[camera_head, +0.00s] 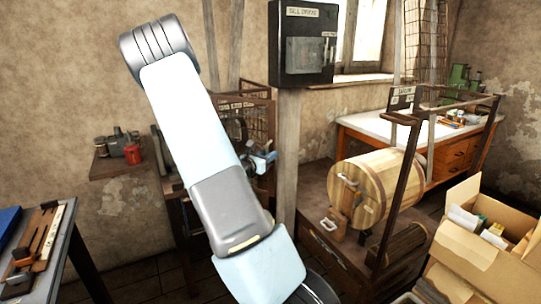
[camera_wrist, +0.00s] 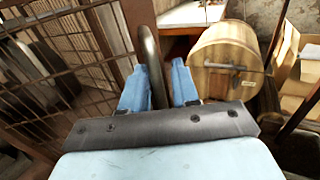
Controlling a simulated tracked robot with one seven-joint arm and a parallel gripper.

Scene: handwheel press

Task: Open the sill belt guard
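A brown wire-mesh guard (camera_head: 259,105) in a frame stands behind my arm in the head view, partly hidden by it. Its mesh (camera_wrist: 62,48) fills the left of the wrist view. A curved dark metal bar (camera_wrist: 148,42), like a handle, rises beside the mesh in the wrist view. My gripper (camera_wrist: 160,75) has its two blue fingers apart, one on each side of this bar. Whether they press on it I cannot tell. In the head view my gripper (camera_head: 264,160) is beside the guard, mostly behind my arm.
A wooden barrel (camera_head: 378,188) on a low platform stands to the right, with a dark post frame (camera_head: 400,190) before it. An open cardboard box (camera_head: 480,250) is at the lower right. A dark wall box (camera_head: 304,45) hangs above. A bench (camera_head: 62,235) is at left.

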